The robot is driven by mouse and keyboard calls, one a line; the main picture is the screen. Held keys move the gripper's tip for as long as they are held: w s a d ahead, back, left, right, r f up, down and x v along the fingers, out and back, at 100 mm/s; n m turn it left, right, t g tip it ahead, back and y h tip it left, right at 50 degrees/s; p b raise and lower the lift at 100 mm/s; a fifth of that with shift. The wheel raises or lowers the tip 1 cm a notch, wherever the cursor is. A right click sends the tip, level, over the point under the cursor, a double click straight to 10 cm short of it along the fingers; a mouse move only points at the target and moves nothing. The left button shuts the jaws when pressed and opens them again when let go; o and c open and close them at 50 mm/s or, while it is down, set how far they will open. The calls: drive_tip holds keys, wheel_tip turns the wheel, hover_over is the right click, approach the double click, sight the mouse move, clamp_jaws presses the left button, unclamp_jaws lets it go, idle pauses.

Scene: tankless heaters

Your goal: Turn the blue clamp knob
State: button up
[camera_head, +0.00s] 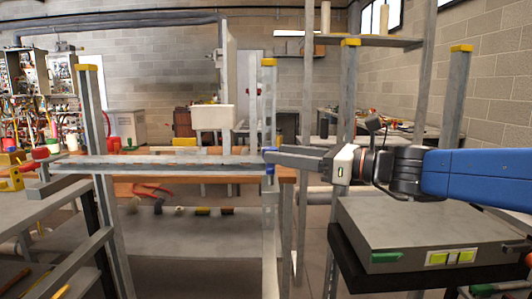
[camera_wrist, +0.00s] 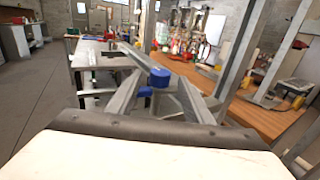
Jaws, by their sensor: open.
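The blue clamp knob (camera_wrist: 160,77) shows in the middle of the wrist view, with a smaller blue part (camera_wrist: 145,91) just below it. In the head view the blue clamp (camera_head: 270,168) sits on a grey metal upright at the end of a horizontal rail, partly hidden by my gripper (camera_head: 272,155). My gripper reaches in from the right, its fingers pointing left at the clamp. In the wrist view my gripper (camera_wrist: 161,80) is open, with the knob between its two grey fingers near the tips. I cannot tell whether either finger touches it.
The horizontal grey rail (camera_head: 170,163) runs left from the clamp. Metal posts with yellow caps stand around it, one (camera_head: 349,100) behind my gripper. A wooden bench (camera_head: 140,188) lies behind the rail. A grey box (camera_head: 420,228) stands below my arm.

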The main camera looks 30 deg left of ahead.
drive_tip(key=d, duration=0.9)
drive_tip(key=shift+w+d, duration=0.2)
drive_tip(key=shift+d, duration=0.2)
drive_tip(key=s+d+f+n+t+h, duration=0.1)
drive_tip(key=s+d+f+n+h, duration=0.2)
drive_tip(key=d+f, duration=0.6)
drive_tip(key=s+d+f+n+t+h, duration=0.2)
drive_tip(key=d+f+n+h, duration=0.3)
drive_tip(key=d+f, duration=0.4)
drive_tip(key=s+d+f+n+t+h, duration=0.1)
drive_tip(key=s+d+f+n+h, duration=0.3)
drive_tip(key=d+f, duration=0.5)
drive_tip(key=d+n, duration=0.1)
drive_tip(key=d, duration=0.5)
drive_tip(key=shift+f+h, duration=0.15)
drive_tip(key=shift+h, duration=0.25)
drive_tip(key=s+d+f+n+h, duration=0.1)
drive_tip(key=d+f, duration=0.1)
drive_tip(key=d, duration=0.2)
drive_tip(key=s+d+f+n+t+h, duration=0.1)
drive_tip(key=s+d+f+n+h, duration=0.1)
drive_tip(key=d, duration=0.2)
drive_tip(key=s+d+f+n+h, duration=0.1)
drive_tip(key=d+f+h, duration=0.1)
drive_tip(key=d, duration=0.3)
drive_tip(key=shift+s+n, duration=0.3)
drive_tip(key=shift+s, duration=0.1)
drive_tip(key=shift+c, duration=0.3)
